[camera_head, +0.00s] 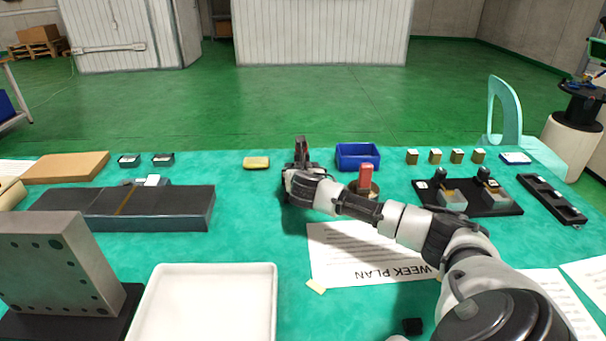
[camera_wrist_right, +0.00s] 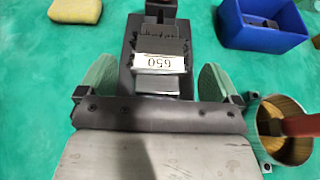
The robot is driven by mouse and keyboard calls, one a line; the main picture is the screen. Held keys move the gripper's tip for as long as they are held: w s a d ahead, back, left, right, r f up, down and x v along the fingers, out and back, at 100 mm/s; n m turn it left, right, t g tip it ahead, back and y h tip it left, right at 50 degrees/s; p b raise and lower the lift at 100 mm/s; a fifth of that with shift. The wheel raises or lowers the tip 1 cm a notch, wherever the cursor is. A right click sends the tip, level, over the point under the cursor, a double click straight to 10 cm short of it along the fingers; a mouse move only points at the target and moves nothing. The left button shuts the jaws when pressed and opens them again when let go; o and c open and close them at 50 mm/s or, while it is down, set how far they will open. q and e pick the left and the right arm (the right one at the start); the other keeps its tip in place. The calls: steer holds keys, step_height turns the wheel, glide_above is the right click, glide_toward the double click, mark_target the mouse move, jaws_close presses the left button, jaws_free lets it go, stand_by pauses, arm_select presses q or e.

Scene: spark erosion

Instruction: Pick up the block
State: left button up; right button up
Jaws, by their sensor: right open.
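A dark grey block (camera_wrist_right: 158,45) with a white label reading 650, upside down, stands in the right wrist view. My right gripper (camera_wrist_right: 155,75) is open, with one pale green finger on each side of the block. Gaps show between the fingers and the block, and it is not gripped. In the head view my right gripper (camera_head: 302,168) is at the back middle of the table. A dark upright part (camera_head: 301,145) shows just beyond it, and the rest there is hidden by the hand. My left gripper is not in view.
A yellow sponge (camera_head: 256,162) lies left of the gripper. A blue bin (camera_head: 357,156) and a round pot (camera_head: 372,190) with a red-handled tool stand close on the right. Several small tan blocks (camera_head: 435,157) are farther right. A white tray (camera_head: 260,300) is at the front.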

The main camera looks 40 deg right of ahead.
steer(key=shift+x, duration=1.5)
steer(key=shift+a, duration=0.1)
steer(key=shift+c, duration=0.2)
steer(key=c, duration=1.3)
steer(key=shift+r, duration=0.1)
